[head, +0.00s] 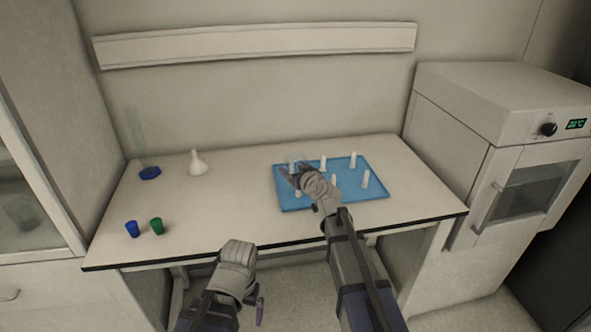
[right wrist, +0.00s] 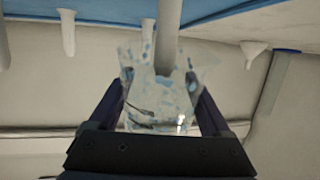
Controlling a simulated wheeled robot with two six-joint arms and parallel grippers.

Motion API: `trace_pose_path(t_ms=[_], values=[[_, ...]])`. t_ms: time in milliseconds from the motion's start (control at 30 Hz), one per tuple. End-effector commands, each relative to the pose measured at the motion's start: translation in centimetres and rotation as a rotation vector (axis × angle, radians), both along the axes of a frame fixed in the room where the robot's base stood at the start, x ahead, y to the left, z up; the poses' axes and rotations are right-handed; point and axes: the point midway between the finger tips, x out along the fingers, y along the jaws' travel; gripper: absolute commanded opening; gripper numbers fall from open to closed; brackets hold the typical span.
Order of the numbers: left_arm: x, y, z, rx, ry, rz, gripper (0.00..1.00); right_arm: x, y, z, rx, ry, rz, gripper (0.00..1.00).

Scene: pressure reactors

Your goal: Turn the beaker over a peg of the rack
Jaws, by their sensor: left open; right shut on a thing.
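The blue rack (head: 345,193) lies on the table with several white upright pegs (head: 366,179). My right gripper (head: 291,168) is over the rack's back left part, shut on the clear beaker. In the right wrist view the glass beaker (right wrist: 155,105) sits between the two dark fingers. That view is upside down, with the rack (right wrist: 120,12) along the top. One peg (right wrist: 168,40) overlaps the beaker; I cannot tell whether it is inside it or behind it. My left gripper (head: 245,290) is open and empty, low in front of the table edge.
A white funnel-shaped thing (head: 197,163) and a clear cylinder on a blue foot (head: 149,172) stand at the back left. A blue cup (head: 132,229) and a green cup (head: 156,226) stand at the front left. An oven-like cabinet (head: 505,150) is at right. The table's middle is clear.

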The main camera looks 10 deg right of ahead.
Motion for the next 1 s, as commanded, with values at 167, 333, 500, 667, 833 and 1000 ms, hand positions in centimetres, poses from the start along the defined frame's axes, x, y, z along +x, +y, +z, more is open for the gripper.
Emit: trace_pose_path(t_ms=[167,333,500,667,833,1000], values=[[0.0,0.0,-1.5,0.0,0.0,0.0,1.0,0.0,0.2,-1.5,-0.001,0.0,-0.001,0.23],[0.0,0.0,-2.4,0.0,0.0,0.0,1.0,0.0,0.4,-2.4,-0.001,0.0,-0.001,0.23],[0.0,0.0,-2.9,0.0,0.0,0.0,1.0,0.0,0.5,-2.9,0.0,0.0,-0.002,0.23],[0.0,0.0,-3.1,0.0,0.0,0.0,1.0,0.0,0.6,-3.1,0.0,0.0,-0.002,0.23],[0.0,0.0,-3.1,0.0,0.0,0.0,1.0,0.0,0.6,-3.1,0.0,0.0,-0.002,0.23],[0.0,0.0,-3.1,0.0,0.0,0.0,1.0,0.0,0.6,-3.1,0.0,0.0,-0.002,0.83]])
